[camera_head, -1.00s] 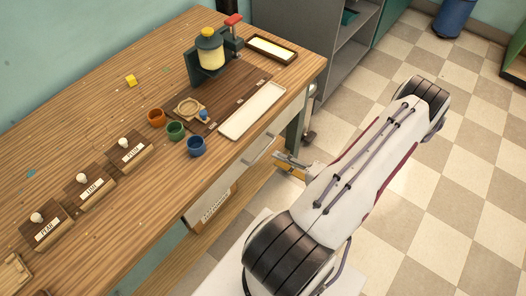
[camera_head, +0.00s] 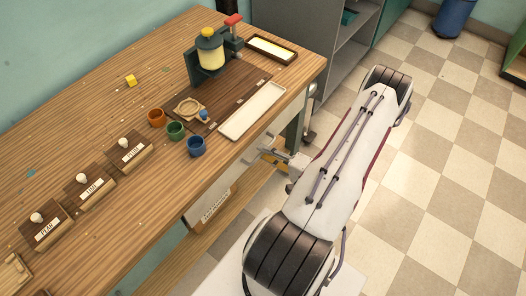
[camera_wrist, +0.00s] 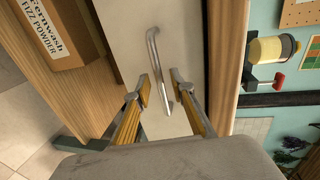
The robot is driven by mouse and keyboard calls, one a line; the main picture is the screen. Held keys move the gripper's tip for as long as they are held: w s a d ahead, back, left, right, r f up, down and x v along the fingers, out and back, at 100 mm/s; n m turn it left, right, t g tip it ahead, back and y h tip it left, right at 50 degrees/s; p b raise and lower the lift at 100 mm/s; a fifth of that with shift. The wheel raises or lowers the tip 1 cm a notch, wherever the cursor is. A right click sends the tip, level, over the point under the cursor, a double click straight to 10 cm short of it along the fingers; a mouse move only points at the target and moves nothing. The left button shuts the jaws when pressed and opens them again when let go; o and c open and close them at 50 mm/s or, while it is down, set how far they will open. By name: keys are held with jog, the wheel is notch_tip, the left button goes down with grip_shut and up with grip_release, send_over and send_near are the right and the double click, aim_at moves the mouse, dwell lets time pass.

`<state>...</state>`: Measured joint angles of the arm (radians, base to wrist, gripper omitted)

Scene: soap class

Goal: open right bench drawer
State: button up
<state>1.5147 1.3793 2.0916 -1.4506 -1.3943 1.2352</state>
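The right bench drawer has a plain pale front (camera_wrist: 185,40) with a long silver bar handle (camera_wrist: 154,55) in the wrist view. The drawer looks shut. My gripper (camera_wrist: 162,88) is open, its yellow-padded fingers apart on either side of the handle's lower part. The handle's lower end shows between the fingers; I see no finger clearly pressing it. In the head view my gripper (camera_head: 273,156) is at the bench's front side, below the top's edge, partly hidden by my arm.
The wooden bench top (camera_head: 100,100) holds a soap press (camera_head: 210,52), a white tray (camera_head: 252,110), small cups (camera_head: 176,130) and labelled blocks. A box marked fizz powder (camera_wrist: 60,30) sits on the lower shelf. A grey cabinet (camera_head: 300,35) stands behind.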

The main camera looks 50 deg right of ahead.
jog(key=shift+x, duration=0.8)
grip_shut()
jog(key=shift+s, duration=0.15)
jog(key=f+v, duration=0.2)
jog(key=v, duration=0.9)
jog(key=s+f+v, duration=0.1)
jog(key=f+v, duration=0.1)
jog(key=v, duration=0.9)
jog(key=shift+f, duration=0.25)
jog(key=shift+w, duration=0.15)
grip_release()
